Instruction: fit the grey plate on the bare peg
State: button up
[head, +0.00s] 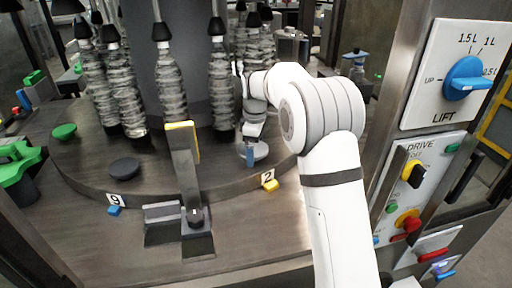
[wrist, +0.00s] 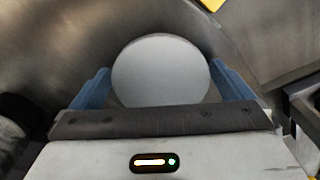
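The grey plate (wrist: 160,70) is a round, light grey disc in the wrist view. The two blue fingers of my gripper (wrist: 160,84) meet its left and right edges, with no clear gap on either side. The near edge of the plate is hidden behind the gripper body. In the head view the plate (head: 261,151) shows low over the round deck by the yellow "2" marker, with a blue finger of my gripper (head: 250,156) in front of it. I cannot tell whether its underside touches the deck. I cannot make out a bare peg.
A dark disc (head: 124,169) and a green disc (head: 64,131) sit on the deck (head: 95,185). An upright bracket with a yellow edge (head: 183,165) stands left of my gripper. The control panel (head: 420,185) is at right.

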notch_tip(320, 180, up, 7)
jog(key=shift+f+b, duration=0.1)
jog(key=shift+b, duration=0.3)
jog(key=shift+r, duration=0.5)
jog(key=s+d+r+m+t, duration=0.15)
jog(key=s+d+m, duration=0.3)
jog(key=s, duration=0.45)
jog(key=s+d+r+m, duration=0.3)
jog(key=s+d, duration=0.2)
jog(key=s, duration=0.4)
jog(key=s+d+f+m+t, duration=0.1)
jog(key=s+d+f+m, duration=0.1)
jog(key=s, duration=0.7)
jog(key=s+d+f+m+t, duration=0.1)
jog(key=s+f+m, duration=0.4)
jog(key=s, duration=0.3)
jog(key=shift+s+d+f, duration=0.35)
jog(key=shift+d+f, duration=0.05)
